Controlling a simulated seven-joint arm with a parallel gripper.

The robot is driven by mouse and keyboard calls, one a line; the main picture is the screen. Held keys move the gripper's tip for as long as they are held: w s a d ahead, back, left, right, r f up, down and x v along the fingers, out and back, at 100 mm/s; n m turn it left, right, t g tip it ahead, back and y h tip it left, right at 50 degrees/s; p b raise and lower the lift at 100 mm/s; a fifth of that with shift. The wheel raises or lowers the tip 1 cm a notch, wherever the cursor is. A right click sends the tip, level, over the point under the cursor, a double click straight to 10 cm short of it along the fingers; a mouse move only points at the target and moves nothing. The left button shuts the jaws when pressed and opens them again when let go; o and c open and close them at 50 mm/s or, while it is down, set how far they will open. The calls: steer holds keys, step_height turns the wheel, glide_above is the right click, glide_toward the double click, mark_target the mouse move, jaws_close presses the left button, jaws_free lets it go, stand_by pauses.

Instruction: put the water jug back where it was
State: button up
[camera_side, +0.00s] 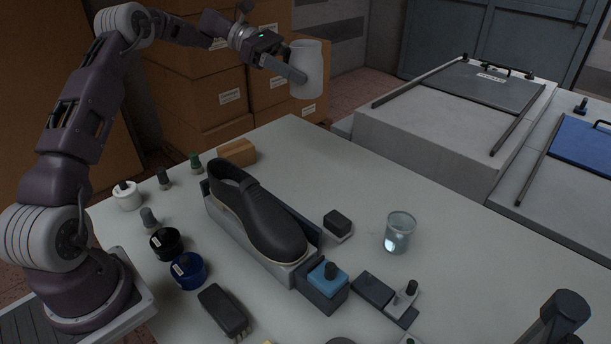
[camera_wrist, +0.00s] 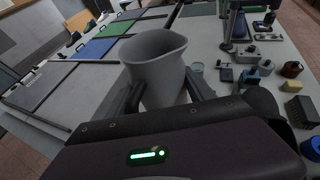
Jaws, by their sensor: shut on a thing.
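A white water jug (camera_side: 308,72) is held in the air near the far end of the table, with cardboard boxes behind it in the side view. My gripper (camera_side: 297,76) is shut on the jug's body, with the fingers on its sides. In the wrist view the jug (camera_wrist: 158,75) stands between the two fingers of my gripper (camera_wrist: 163,98), its open rim and pouring lip facing up. The jug looks roughly upright. Its contents cannot be made out.
A black shoe (camera_side: 262,212) lies on a grey holder at mid-table. A glass with clear liquid (camera_side: 399,233) stands right of it. Jars, small bottles, a wooden block (camera_side: 237,152) and a brush (camera_side: 224,310) surround the shoe. The table's far right part (camera_side: 350,165) is clear.

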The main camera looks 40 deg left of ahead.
step_height(320, 180, down, 25)
steer(key=shift+f, duration=0.15)
steer(key=o, duration=1.6)
steer(key=shift+f, duration=0.1)
